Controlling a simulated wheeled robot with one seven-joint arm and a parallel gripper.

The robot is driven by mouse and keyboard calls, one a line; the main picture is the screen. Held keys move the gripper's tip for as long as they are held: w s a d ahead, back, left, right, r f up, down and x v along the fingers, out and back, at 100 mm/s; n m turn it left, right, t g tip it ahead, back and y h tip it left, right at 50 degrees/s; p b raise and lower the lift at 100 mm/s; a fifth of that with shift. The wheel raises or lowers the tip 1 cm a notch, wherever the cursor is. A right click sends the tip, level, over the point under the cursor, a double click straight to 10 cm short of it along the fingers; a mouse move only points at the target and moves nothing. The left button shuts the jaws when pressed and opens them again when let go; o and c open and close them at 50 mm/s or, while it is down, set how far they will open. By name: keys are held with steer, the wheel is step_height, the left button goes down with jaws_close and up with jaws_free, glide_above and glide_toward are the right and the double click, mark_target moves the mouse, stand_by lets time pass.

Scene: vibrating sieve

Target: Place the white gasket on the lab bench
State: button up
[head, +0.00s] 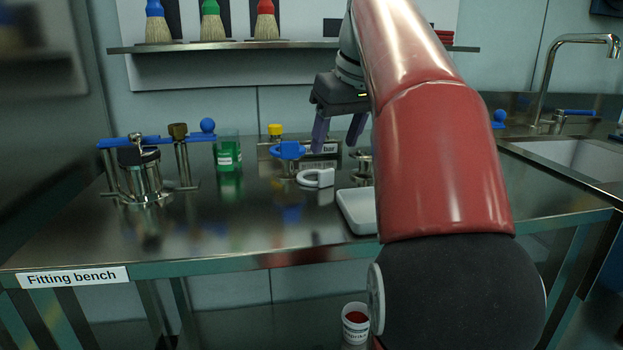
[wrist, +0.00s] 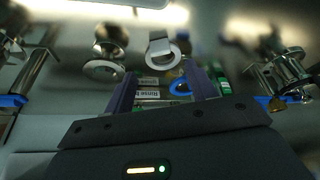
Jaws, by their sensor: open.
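The white gasket (head: 326,179), a ring with a short tab, lies flat on the bench (head: 240,240) labelled "Fitting bench". It also shows in the wrist view (wrist: 151,52), beyond my fingers. My gripper (head: 336,147) is open and empty above the back of the bench, apart from the gasket. Both fingers show in the wrist view (wrist: 164,88) with nothing gripped between them. A blue ring-shaped part (head: 287,150) stands just behind the gasket.
A metal spool fitting (head: 362,165) and a white tray (head: 352,222) stand right of the gasket, partly hidden by my arm. A metal assembly with blue clamps (head: 143,180) and a green beaker (head: 228,152) stand left. A shelf (head: 230,45) runs above. The bench's front left is clear.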

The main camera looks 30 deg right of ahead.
mark_target(326, 170)
steer(key=b+x, duration=0.2)
steer(key=x, duration=0.5)
steer(key=shift+s+a+f, duration=0.1)
steer(key=shift+s+f, duration=0.05)
steer(key=shift+c, duration=0.5)
steer(key=c, duration=1)
